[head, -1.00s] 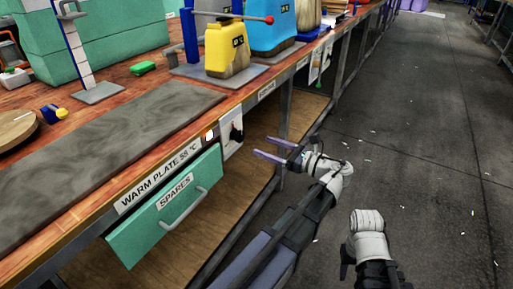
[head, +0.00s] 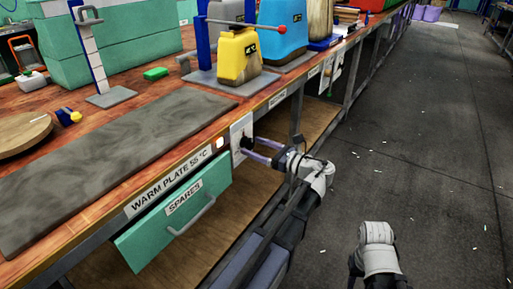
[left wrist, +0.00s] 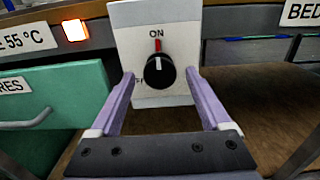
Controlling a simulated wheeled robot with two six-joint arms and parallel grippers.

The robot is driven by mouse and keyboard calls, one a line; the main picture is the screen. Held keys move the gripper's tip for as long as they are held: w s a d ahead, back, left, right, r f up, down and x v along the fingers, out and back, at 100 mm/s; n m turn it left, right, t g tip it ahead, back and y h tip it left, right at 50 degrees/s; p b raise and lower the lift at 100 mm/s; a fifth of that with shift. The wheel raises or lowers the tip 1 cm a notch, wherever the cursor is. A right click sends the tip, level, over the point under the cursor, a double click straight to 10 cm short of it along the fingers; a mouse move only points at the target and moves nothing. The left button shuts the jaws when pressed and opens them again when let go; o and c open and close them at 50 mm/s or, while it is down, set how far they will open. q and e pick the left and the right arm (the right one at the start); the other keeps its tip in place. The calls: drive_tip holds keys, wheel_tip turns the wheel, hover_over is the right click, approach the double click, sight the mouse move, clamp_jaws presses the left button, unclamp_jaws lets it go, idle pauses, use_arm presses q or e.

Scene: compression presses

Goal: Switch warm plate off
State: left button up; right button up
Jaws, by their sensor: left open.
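The warm plate (head: 110,150) is a grey slab on the bench, with a label "WARM PLATE 55 °C" on the edge below it. A white switch panel (head: 242,126) hangs on the bench front. In the left wrist view, its black knob (left wrist: 160,72) has its white pointer up toward "ON". A small orange lamp (left wrist: 75,30) glows beside it. My left gripper (left wrist: 157,88) is open, its lilac fingers on either side of the knob; I cannot tell whether they touch it. My left gripper also shows in the head view (head: 257,147). My right gripper's fingertips are not visible.
A green "SPARES" drawer (head: 178,215) sticks out left of the switch.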

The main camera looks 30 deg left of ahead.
use_arm(q)
drive_tip(key=shift+c, duration=0.2)
clamp_jaws()
idle(0.3)
drive_tip(key=shift+n, duration=0.3)
drive_tip(key=n, duration=1.7)
drive_tip(key=shift+n, duration=0.4)
drive_tip(key=n, duration=0.5)
drive_tip(key=shift+r, duration=0.1)
drive_tip(key=shift+n, duration=0.4)
